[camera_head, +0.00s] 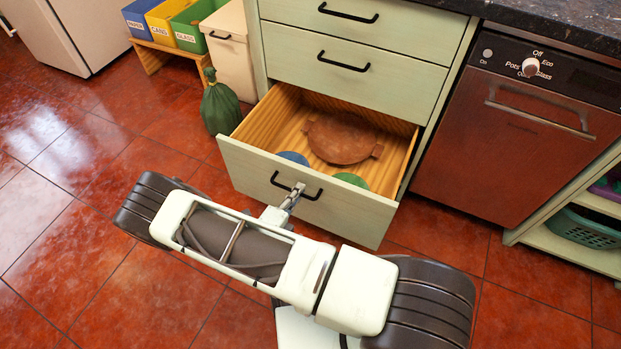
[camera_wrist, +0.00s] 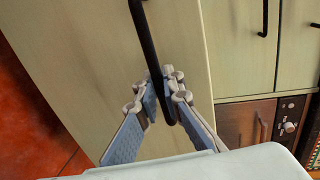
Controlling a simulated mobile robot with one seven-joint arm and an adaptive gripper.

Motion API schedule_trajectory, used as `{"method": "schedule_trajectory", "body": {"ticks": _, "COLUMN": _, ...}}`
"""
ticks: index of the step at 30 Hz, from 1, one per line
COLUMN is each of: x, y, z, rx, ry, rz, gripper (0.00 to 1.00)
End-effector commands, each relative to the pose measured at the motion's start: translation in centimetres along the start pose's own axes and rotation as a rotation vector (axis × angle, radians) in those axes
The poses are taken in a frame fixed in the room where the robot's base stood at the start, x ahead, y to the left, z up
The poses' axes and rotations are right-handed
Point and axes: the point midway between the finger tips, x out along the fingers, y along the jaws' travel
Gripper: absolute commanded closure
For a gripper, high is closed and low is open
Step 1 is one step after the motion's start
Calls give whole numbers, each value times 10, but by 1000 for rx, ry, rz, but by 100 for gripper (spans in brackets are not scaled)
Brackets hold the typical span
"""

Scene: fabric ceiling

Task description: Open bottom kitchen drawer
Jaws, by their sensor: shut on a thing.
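The bottom kitchen drawer (camera_head: 235,160) is pulled well out in the head view. Inside it lie a brown round dish with side handles (camera_head: 341,138), a blue round thing (camera_head: 293,158) and a green round thing (camera_head: 351,180). My gripper (camera_head: 296,190) is at the drawer's black handle (camera_head: 318,196), near the middle of the front. In the wrist view my gripper (camera_wrist: 161,95) has its fingers on both sides of the black handle (camera_wrist: 148,45) and is shut on it. My arm hides part of the floor in front.
Two upper drawers (camera_head: 343,62) are shut. A dishwasher (camera_head: 532,115) stands to the right, with open shelves holding a green basket (camera_head: 584,228) beyond it. A dark green bag (camera_head: 220,105) and a cream bin (camera_head: 229,45) stand left of the drawer. Red tiled floor (camera_head: 70,215) is clear at left.

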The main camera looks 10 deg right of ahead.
Motion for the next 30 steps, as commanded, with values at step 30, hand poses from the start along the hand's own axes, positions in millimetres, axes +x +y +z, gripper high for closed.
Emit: {"method": "schedule_trajectory", "body": {"ticks": 30, "x": -53, "y": 10, "z": 0, "rx": 1, "ry": 1, "rz": -1, "gripper": 77}}
